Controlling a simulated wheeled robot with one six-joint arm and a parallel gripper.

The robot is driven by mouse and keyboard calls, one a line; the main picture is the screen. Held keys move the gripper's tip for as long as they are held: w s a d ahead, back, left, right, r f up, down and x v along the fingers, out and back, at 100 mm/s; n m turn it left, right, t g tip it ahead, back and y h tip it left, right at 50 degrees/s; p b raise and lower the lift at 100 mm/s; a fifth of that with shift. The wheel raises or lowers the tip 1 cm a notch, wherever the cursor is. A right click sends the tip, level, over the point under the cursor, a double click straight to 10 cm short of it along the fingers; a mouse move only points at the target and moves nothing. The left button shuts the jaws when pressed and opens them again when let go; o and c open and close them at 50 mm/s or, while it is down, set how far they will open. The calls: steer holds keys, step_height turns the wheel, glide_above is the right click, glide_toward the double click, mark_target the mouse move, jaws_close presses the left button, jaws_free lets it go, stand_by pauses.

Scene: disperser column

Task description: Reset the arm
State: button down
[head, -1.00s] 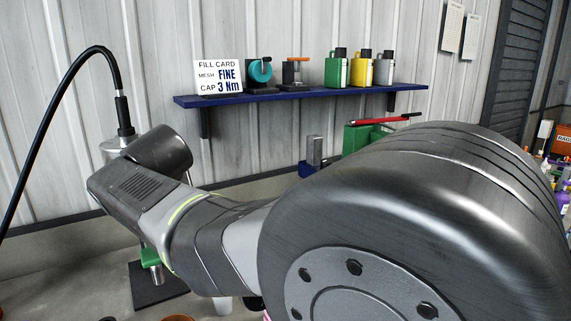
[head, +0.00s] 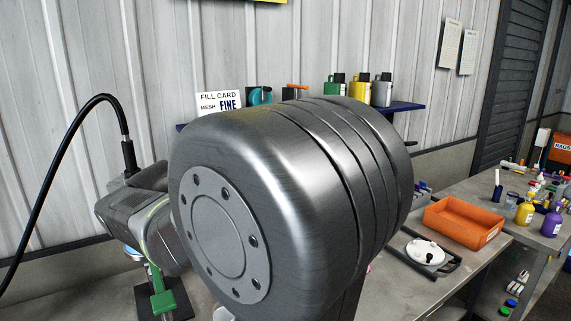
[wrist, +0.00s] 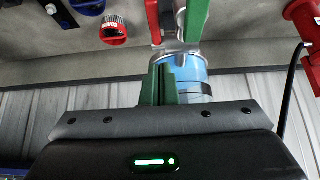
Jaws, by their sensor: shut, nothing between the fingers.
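My grey arm fills the middle of the head view, with a large round joint close to the camera. Its far end reaches down at the left, beside a cable. In the wrist view my gripper (wrist: 160,82) shows short green fingers close together with nothing held between them. They are in front of a clear blue cylinder (wrist: 188,72), and I cannot tell whether they touch it. A green part (head: 161,299) shows in the head view below the arm, above a dark base plate (head: 178,296).
A wall shelf (head: 408,106) holds bottles and a fill card (head: 219,102), partly hidden by my arm. An orange tray (head: 462,222) and a white round lid (head: 425,251) are on the bench at right. A red cap (wrist: 113,30) shows in the wrist view.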

steer(key=shift+p, duration=0.6)
steer(key=shift+f+b, duration=0.3)
steer(key=shift+b, duration=1.45)
steer(key=b, duration=0.2)
steer(key=t+b, duration=0.1)
steer(key=b, duration=0.2)
steer(key=shift+s+d+y, duration=0.1)
steer(key=shift+s+y, duration=0.2)
steer(key=shift+y, duration=0.1)
steer(key=b, duration=0.2)
steer(key=t+b, duration=0.1)
steer(key=b, duration=0.1)
steer(key=shift+s+d+y, duration=0.25)
steer(key=shift+s+y, duration=0.05)
steer(key=shift+s, duration=0.05)
